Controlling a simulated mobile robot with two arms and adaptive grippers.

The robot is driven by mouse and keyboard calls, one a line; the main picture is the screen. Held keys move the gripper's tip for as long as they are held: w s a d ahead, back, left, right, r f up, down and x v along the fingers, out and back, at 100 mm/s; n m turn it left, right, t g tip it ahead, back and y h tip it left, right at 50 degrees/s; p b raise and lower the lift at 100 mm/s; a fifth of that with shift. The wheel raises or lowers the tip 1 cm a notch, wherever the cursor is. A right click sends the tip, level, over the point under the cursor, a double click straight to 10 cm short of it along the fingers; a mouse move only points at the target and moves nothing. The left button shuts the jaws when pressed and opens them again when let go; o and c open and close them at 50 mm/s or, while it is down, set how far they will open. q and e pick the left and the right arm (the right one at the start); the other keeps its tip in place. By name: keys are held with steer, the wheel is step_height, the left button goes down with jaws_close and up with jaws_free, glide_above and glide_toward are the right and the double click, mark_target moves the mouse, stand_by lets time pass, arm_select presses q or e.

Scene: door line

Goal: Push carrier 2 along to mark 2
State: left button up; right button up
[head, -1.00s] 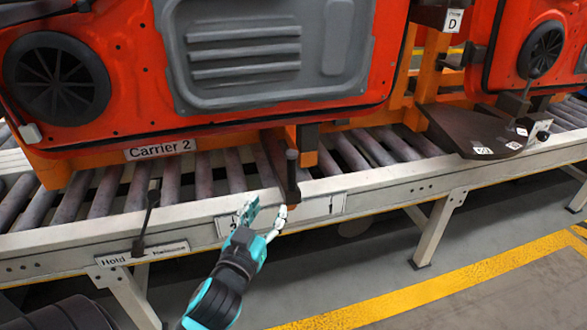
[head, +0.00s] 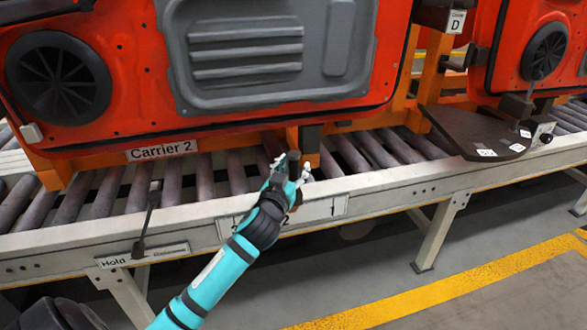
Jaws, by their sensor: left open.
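Carrier 2 (head: 160,150) is an orange frame with a red door panel on the roller conveyor, its name on a white label. A dark bracket with an upright post sticks out from its lower front edge over the rail. My left gripper (head: 297,168) is open at this post and covers most of it. I cannot tell whether the fingers touch it. My right gripper is not in view.
A hold/release lever (head: 145,222) stands at the rail, left of my arm. The floor ahead of the rail is clear.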

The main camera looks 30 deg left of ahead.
arm_select(q)
steer(key=shift+w, duration=0.15)
steer(key=shift+c, duration=0.2)
jaws_close()
steer(key=shift+f, duration=0.15)
stand_by(0.3)
